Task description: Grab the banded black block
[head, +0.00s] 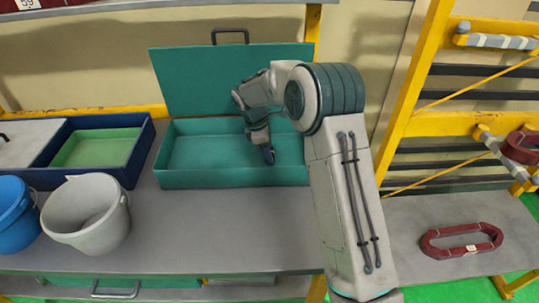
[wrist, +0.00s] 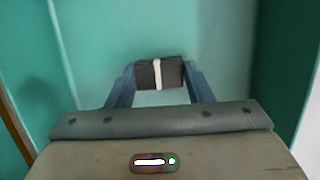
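The banded black block (wrist: 147,74) is a small dark block with a white band around its middle. In the wrist view it sits between the two blue fingertips of my gripper (wrist: 160,80), with a finger against each side and no clear gap. My gripper (head: 268,155) reaches down into the open teal box (head: 230,178) in the head view. The block cannot be made out in the head view. Whether it touches the box floor is not clear.
The teal box's lid (head: 190,80) stands open behind. A dark blue box with a light green inside (head: 95,148), a white bucket (head: 88,225) and a blue bucket (head: 15,225) are to the left. A dark red coil ring (head: 462,248) lies on the right bench.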

